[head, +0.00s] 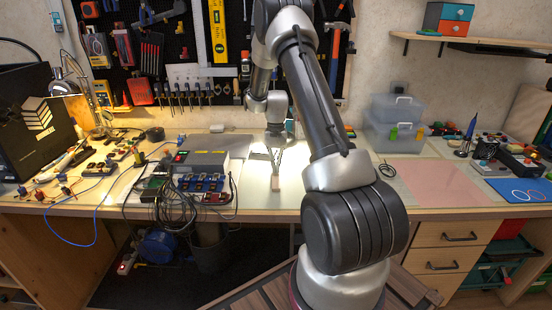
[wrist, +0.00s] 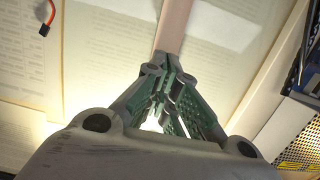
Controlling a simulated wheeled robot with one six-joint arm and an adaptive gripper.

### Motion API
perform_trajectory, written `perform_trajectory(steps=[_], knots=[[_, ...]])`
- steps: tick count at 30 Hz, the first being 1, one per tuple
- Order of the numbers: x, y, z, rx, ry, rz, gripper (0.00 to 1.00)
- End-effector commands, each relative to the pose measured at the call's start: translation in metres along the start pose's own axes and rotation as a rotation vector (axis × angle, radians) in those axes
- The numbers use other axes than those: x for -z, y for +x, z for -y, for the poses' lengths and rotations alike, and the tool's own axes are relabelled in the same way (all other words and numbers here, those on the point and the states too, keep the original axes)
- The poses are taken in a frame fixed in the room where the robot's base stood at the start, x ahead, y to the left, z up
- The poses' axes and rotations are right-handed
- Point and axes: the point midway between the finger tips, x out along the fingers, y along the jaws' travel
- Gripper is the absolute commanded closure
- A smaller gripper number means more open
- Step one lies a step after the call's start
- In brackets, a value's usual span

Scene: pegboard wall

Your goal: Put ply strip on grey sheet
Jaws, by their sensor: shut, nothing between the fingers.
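The ply strip is a narrow pale tan piece (wrist: 175,27) running up from my fingertips to the top edge in the wrist view. In the head view its small end (head: 275,183) shows on the bench just below my gripper (head: 274,156). My gripper (wrist: 160,72) points down, with its fingertips together and empty at the near end of the strip. I cannot tell whether they touch it. The strip lies over pale printed paper (wrist: 105,50).
A grey box with a cable tangle (head: 200,165) stands left of my gripper. A pink sheet (head: 432,182) and a blue sheet (head: 522,190) lie to the right. Clear plastic boxes (head: 395,118) stand at the back. The bench around the strip is mostly clear.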

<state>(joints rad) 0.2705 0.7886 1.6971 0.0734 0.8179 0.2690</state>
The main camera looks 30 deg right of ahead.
Motion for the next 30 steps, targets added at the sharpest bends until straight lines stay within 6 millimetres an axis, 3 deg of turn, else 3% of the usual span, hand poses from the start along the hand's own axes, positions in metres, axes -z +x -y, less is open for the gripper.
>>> perform_trajectory(steps=[6, 12, 30], knots=[[0.047, -0.008, 0.0, 0.0, 0.001, -0.002, 1.0], [0.069, -0.012, 0.0, 0.0, 0.0, 0.0, 1.0], [0.072, -0.015, 0.001, 0.0, -0.001, -0.001, 1.0]])
